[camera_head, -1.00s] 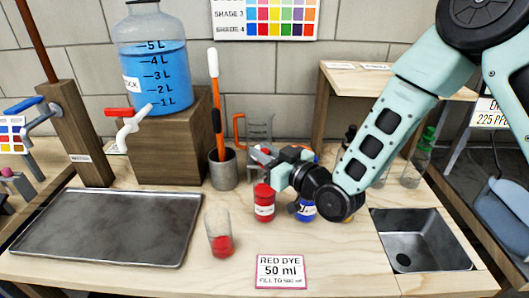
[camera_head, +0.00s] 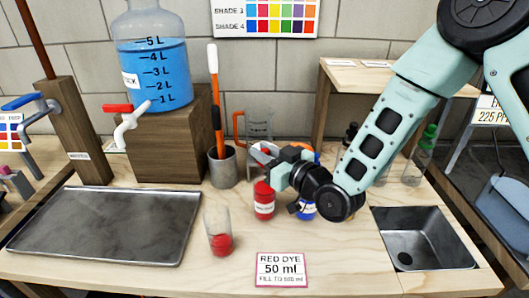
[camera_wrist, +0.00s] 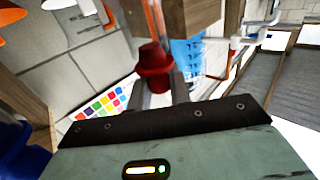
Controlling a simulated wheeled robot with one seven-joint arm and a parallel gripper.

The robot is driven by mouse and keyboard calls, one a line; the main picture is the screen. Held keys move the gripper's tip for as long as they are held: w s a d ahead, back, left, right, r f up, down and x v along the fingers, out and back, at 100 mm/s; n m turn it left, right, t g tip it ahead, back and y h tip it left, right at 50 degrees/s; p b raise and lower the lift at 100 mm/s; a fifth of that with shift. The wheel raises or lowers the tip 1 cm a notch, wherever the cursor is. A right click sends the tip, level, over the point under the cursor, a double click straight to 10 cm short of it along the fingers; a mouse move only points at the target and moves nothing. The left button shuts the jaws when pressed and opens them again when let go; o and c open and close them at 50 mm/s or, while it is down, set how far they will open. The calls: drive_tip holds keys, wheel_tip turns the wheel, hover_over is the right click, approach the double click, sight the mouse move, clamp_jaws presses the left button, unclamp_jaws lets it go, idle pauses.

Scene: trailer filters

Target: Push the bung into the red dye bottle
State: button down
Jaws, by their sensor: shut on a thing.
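The red dye bottle (camera_head: 264,203) stands upright on the bench, with a pale label on its front. My gripper (camera_head: 262,153) is above it, in front of the jug. In the wrist view, my gripper (camera_wrist: 158,88) is shut on the red bung (camera_wrist: 154,64), which has a wide flange and a narrower end. The bung looks apart from the bottle, but its lower end is hard to make out in the head view. The bottle's mouth is partly hidden beneath my gripper.
A glass with red liquid (camera_head: 220,238) stands front left of the bottle, and a blue bottle (camera_head: 307,209) is close on its right. A cup with tall tools (camera_head: 222,168) and a clear jug (camera_head: 258,128) are behind. The front bench is mostly clear around a RED DYE card (camera_head: 281,269).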

drive_tip(key=shift+f+b, duration=0.4)
drive_tip(key=shift+b, duration=0.4)
idle(0.7)
idle(0.3)
drive_tip(key=c, duration=0.7)
unclamp_jaws()
drive_tip(key=shift+r, duration=0.15)
drive_tip(key=shift+r+p, duration=1.95)
drive_tip(key=shift+r, duration=1.45)
